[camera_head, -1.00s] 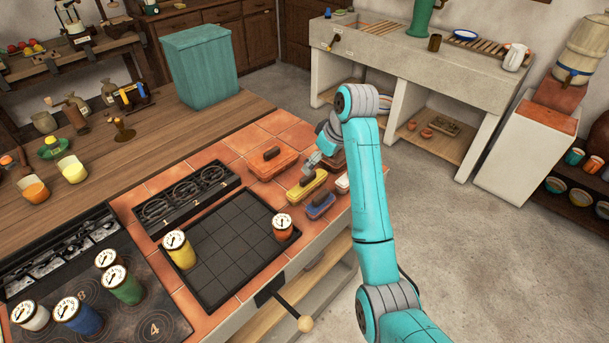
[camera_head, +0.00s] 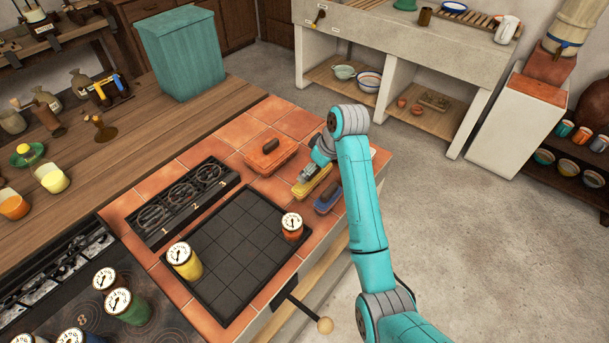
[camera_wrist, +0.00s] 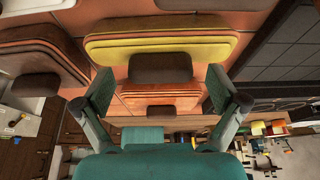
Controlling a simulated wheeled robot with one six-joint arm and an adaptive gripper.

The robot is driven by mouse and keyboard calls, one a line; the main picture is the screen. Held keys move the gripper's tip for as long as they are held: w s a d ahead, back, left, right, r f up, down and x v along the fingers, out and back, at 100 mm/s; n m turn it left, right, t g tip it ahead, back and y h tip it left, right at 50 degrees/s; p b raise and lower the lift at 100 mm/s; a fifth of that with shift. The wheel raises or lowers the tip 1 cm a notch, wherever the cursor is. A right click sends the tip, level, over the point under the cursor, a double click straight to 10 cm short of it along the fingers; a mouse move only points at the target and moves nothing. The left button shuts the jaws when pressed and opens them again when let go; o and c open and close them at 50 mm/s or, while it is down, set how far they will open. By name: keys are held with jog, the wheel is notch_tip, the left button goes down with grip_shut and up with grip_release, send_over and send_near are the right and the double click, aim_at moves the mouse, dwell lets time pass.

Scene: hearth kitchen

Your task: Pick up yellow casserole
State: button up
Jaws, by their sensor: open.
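The yellow casserole (camera_head: 311,182) stands on the terracotta tiles, between the orange casserole and the blue one. In the wrist view its yellow lid (camera_wrist: 160,47) fills the upper middle, and its dark brown handle (camera_wrist: 160,68) stands between the fingers. My gripper (camera_wrist: 161,92) is open, with one finger on each side of the handle and visible gaps on both sides. In the head view my gripper (camera_head: 306,176) is over the yellow casserole and hides part of it.
An orange casserole (camera_head: 270,155) stands close behind and left. A blue casserole (camera_head: 328,199) stands close in front. A dark grid tray (camera_head: 225,260) holds a yellow canister (camera_head: 184,261) and an orange canister (camera_head: 292,226). A teal box (camera_head: 183,55) stands on the wooden counter.

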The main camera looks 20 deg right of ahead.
jog(key=shift+f, duration=0.25)
jog(key=shift+a+r, duration=0.1)
grip_shut()
